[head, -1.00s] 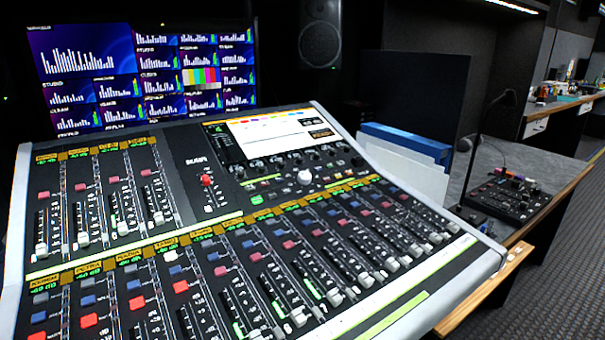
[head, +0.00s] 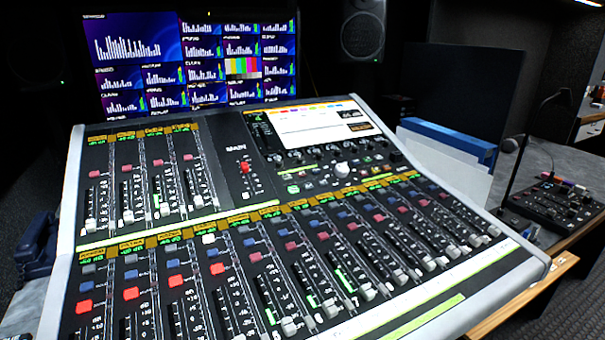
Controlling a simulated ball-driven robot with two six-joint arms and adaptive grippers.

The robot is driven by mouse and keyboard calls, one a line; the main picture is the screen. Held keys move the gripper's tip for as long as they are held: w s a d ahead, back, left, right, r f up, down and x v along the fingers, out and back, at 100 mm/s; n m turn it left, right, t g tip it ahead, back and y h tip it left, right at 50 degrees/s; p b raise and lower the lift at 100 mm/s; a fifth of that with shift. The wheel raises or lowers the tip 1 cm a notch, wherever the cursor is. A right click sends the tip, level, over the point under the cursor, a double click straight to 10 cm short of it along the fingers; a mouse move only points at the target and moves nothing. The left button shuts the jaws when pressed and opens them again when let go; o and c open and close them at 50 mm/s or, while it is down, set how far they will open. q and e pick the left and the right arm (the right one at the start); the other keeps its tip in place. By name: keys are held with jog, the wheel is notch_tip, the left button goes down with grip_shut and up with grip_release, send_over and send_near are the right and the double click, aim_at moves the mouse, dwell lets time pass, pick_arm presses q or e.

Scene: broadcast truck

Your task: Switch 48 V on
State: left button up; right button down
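A large mixing console (head: 215,170) with a pale frame fills the middle of the head view. Its lower bank has channel strips with coloured buttons, including red ones (head: 131,293), blue ones (head: 174,264) and one white button (head: 209,239). Faders with pale caps (head: 290,326) run along the front. A red-capped control (head: 244,168) stands in the dark middle section. A lit screen (head: 312,122) and a row of knobs are at the top right of the console. I cannot read any 48 V label at this size. Neither of my grippers shows.
Monitors (head: 190,62) and a speaker (head: 362,30) stand behind the console. A blue folder (head: 450,140) with pale sheets is beside it. A small control panel (head: 553,203) and a gooseneck lamp (head: 530,135) sit at right. A dark blue object (head: 36,247) lies at left.

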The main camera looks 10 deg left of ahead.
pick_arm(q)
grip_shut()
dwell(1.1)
